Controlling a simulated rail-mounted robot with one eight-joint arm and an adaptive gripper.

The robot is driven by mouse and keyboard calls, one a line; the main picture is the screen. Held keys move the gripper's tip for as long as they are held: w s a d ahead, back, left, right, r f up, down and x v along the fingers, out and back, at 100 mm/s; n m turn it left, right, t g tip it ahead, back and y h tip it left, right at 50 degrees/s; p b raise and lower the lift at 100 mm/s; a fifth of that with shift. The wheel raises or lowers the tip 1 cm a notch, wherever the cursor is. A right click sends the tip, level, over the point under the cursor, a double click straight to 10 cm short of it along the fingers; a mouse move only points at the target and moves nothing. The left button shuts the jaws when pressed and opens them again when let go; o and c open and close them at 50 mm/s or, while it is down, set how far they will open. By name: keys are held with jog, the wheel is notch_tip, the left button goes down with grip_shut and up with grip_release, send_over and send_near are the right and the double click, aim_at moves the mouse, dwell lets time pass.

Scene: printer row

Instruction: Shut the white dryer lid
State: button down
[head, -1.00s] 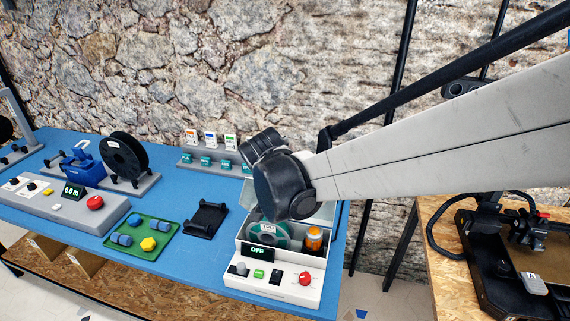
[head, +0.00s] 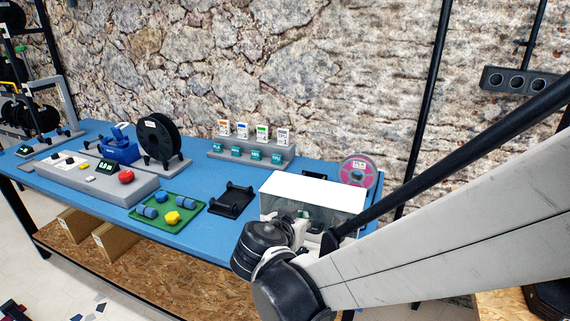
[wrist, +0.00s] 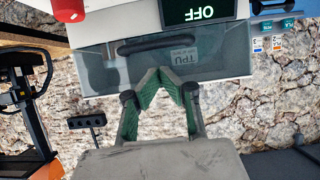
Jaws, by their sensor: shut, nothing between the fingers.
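The white dryer lid (head: 315,192) lies over the dryer in the head view, its top roughly level and its clear front facing me. My arm hides the dryer's front panel there. The wrist view shows the panel's OFF display (wrist: 205,12) and red knob (wrist: 68,8), with the lid's clear window (wrist: 220,60) and dark handle (wrist: 158,43) beside them. A TPU label shows through the window. I cannot tell whether a thin gap is left under the lid. My gripper (wrist: 165,75) is shut and empty, its green fingertips in front of the window; contact is unclear.
A pink spool (head: 357,170) stands behind the dryer. To its left on the blue bench (head: 205,228) are a black holder (head: 232,201), a green tray (head: 150,222), a black spool (head: 158,140) and a rack of cards (head: 250,152).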

jog(key=shift+s+a+f+b, duration=0.1)
jog(key=shift+s+f+b, duration=0.1)
jog(key=shift+f+b, duration=0.45)
jog(key=shift+s+a+f+b, duration=0.1)
jog(key=shift+s+f+b, duration=0.15)
jog(key=shift+f, duration=0.6)
